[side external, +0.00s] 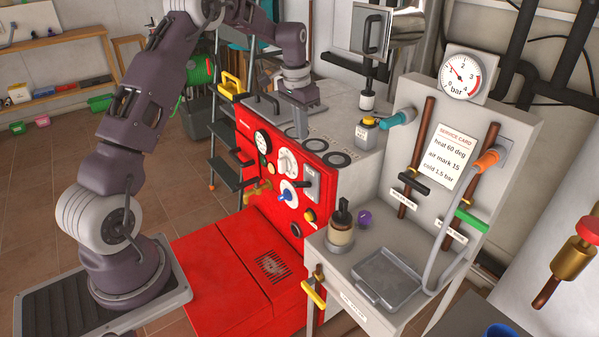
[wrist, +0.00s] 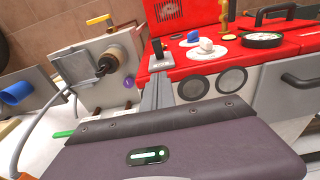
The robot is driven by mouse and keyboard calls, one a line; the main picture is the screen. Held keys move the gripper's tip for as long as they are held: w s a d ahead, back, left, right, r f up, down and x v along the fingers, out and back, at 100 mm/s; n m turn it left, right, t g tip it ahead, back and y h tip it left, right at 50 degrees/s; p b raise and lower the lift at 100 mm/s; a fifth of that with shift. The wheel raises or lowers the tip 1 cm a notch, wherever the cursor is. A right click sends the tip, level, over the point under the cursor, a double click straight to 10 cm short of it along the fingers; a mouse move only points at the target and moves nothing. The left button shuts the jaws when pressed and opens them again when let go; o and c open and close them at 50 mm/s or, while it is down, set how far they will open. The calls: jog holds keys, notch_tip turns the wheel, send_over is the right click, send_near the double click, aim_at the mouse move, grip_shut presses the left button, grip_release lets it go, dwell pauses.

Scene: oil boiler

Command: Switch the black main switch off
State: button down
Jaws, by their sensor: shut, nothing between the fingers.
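The black main switch (side external: 309,183) is on a grey plate on the red front panel, right of the white and blue dials. In the wrist view the black lever (wrist: 157,47) stands out from its grey plate, just beyond my fingertips. The side view is too small to tell the lever's exact setting. My gripper (side external: 302,133) is shut and empty, pointing down above the boiler's top near the panel's upper edge. In the wrist view my gripper (wrist: 159,76) shows its closed fingers close to the switch, with no clear contact.
Space before the panel is open above the red lower casing.

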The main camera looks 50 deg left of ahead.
send_over(294, 183)
jog(key=w, duration=0.4)
jog(key=f, duration=0.9)
jog(key=shift+s+f, duration=0.1)
jog(key=shift+s, duration=0.15)
jog(key=f, duration=0.1)
jog(key=s+f, duration=0.1)
jog(key=f, duration=0.1)
jog(key=shift+s+f, duration=0.1)
jog(key=shift+f, duration=0.2)
jog(key=shift+s+f, duration=0.2)
jog(key=shift+f, duration=0.2)
jog(key=shift+s+f, duration=0.25)
jog(key=shift+s, duration=0.15)
jog(key=shift+s+f, duration=0.6)
jog(key=shift+s, duration=0.05)
jog(key=shift+s+f, duration=0.4)
jog(key=shift+f, duration=0.35)
jog(key=shift+r, duration=0.1)
